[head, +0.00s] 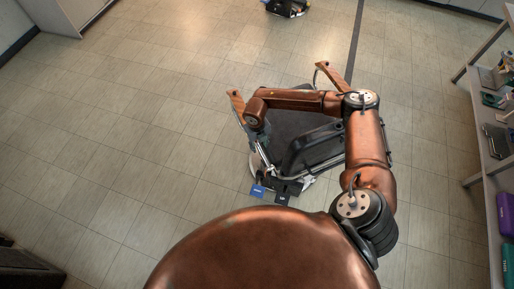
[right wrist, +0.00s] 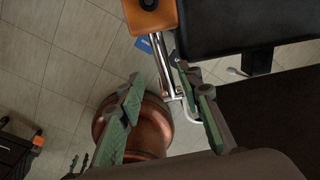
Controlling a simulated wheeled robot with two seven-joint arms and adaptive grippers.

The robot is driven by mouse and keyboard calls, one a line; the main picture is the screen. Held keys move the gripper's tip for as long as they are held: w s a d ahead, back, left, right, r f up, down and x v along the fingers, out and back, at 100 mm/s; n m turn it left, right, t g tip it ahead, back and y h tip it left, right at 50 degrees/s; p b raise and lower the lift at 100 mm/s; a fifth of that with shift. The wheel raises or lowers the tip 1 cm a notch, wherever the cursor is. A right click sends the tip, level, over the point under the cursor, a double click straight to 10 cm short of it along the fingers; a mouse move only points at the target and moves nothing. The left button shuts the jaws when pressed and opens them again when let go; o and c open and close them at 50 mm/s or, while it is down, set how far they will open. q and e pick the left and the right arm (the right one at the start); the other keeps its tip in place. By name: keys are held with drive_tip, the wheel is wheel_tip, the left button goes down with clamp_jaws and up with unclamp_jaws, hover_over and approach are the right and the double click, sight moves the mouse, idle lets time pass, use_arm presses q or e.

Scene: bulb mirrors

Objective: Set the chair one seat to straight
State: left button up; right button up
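The chair (head: 300,122) stands in the middle of the head view, with a dark seat, wooden armrests (head: 236,105) and a chrome frame. It sits turned at an angle to the floor tiles. My right arm reaches over it, and my right gripper (head: 262,140) is at its left side, partly hidden. In the right wrist view the green-padded fingers (right wrist: 163,82) are apart. A chrome tube (right wrist: 165,68) of the chair shows between them; I cannot tell whether they touch it. A wooden armrest (right wrist: 152,15) lies beyond. Small dark green prongs (right wrist: 80,162) at the lower left may be my left gripper.
Blue tags (head: 257,191) show at the chair's near edge. A shelf unit (head: 478,120) with several items stands along the right. Another chair (head: 287,8) is at the far top. The tiled floor to the left is clear. A dark object (head: 28,270) sits at bottom left.

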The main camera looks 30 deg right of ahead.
sight(261, 150)
drive_tip(key=shift+w+d+f, duration=0.15)
drive_tip(key=shift+d+f, duration=0.1)
drive_tip(key=shift+f, duration=0.05)
drive_tip(key=shift+w+f, duration=0.1)
drive_tip(key=shift+f, duration=0.25)
drive_tip(key=f, duration=0.2)
drive_tip(key=f+b, duration=0.1)
drive_tip(key=f, duration=0.3)
drive_tip(key=shift+d+f, duration=0.35)
drive_tip(key=shift+c, duration=0.2)
clamp_jaws()
